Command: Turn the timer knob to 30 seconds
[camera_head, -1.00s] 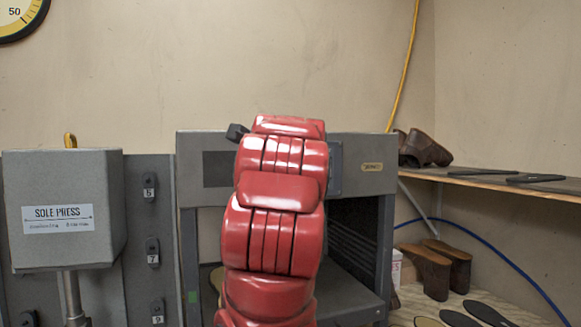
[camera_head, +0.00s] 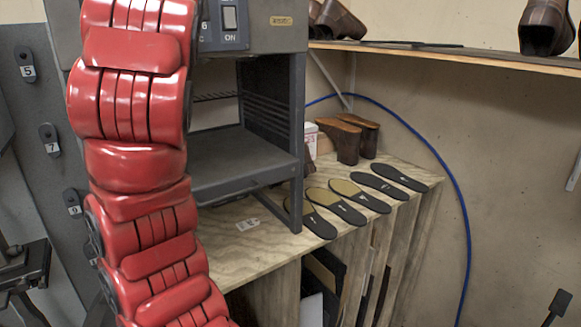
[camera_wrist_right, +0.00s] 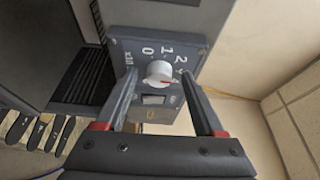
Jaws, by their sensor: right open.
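The timer knob (camera_wrist_right: 159,73) is a white round dial with a red mark, on a blue-grey panel (camera_wrist_right: 127,46) with the numbers 0, 1 and 2 around it. The exact setting is unclear. My right gripper (camera_wrist_right: 160,76) is open, with one finger on each side of the knob; I cannot tell whether they touch it. In the head view, part of the panel (camera_head: 209,38) shows with its ON switch, but the knob is not visible there. My red arm (camera_head: 135,160) covers the machine's left side. My left gripper is not in view.
The grey machine (camera_head: 297,100) stands on a wooden bench (camera_head: 265,262). Several dark insoles (camera_head: 335,206) and brown shoe forms (camera_head: 342,140) lie on the bench. A shelf (camera_head: 460,58) with shoes is above, and a blue hose (camera_head: 452,175) runs along the wall.

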